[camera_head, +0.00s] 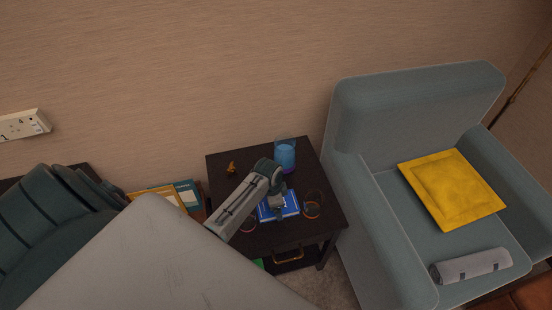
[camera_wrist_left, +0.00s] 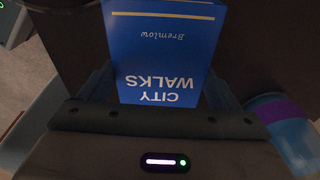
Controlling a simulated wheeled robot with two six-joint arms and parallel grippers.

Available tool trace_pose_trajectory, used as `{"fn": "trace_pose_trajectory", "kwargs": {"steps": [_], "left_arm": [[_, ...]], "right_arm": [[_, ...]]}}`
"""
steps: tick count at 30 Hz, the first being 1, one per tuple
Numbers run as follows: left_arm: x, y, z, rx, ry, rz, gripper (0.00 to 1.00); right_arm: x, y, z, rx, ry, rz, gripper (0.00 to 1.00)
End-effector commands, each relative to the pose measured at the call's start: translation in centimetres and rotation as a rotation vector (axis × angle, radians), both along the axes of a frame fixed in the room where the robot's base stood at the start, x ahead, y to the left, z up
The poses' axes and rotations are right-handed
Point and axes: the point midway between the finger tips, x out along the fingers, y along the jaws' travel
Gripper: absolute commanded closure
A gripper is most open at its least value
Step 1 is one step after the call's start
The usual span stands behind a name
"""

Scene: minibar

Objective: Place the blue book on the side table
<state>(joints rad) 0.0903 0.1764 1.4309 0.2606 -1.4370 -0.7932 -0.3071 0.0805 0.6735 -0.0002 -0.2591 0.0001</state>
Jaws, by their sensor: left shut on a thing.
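The blue book (camera_head: 290,207) is at the middle of the dark side table (camera_head: 223,190) in the head view. In the left wrist view the blue book (camera_wrist_left: 165,50) shows its cover with "CITY WALKS" and "Bremlow" upside down. My left gripper (camera_head: 277,203) is shut on the book, with a finger at each side of it in the wrist view. I cannot tell whether the book touches the tabletop or is held just above it. Part of the book is hidden by my gripper. My right gripper is not in view.
A blue cup (camera_head: 285,155) stands behind the book; its purple band shows in the wrist view (camera_wrist_left: 270,110). A small orange-brown object (camera_head: 232,168) lies at the table's back left. Round rims (camera_head: 312,208) flank the book. A grey-blue armchair (camera_head: 350,180) stands close at right.

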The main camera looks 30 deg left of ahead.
Motion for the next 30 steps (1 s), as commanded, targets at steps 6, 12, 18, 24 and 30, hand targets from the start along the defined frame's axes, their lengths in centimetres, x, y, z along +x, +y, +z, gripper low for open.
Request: {"fn": "trace_pose_trajectory", "kwargs": {"steps": [6, 12, 18, 24, 30], "left_arm": [[0.0, 0.0, -0.2, 0.000, 0.000, 0.000, 0.00], [0.0, 0.0, 0.1, 0.000, 0.000, 0.000, 0.00], [-0.2, 0.3, 2.8, 0.001, -0.004, 0.000, 0.00], [-0.5, 0.7, 7.2, 0.002, -0.004, -0.001, 0.00], [-0.8, 0.9, 10.6, 0.001, -0.002, 0.000, 0.00]], "right_arm": [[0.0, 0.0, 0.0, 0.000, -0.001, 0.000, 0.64], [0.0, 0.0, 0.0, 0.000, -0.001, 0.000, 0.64], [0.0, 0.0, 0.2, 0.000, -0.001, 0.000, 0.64], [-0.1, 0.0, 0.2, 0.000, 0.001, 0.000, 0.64], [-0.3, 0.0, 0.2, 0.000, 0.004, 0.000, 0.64]]}}
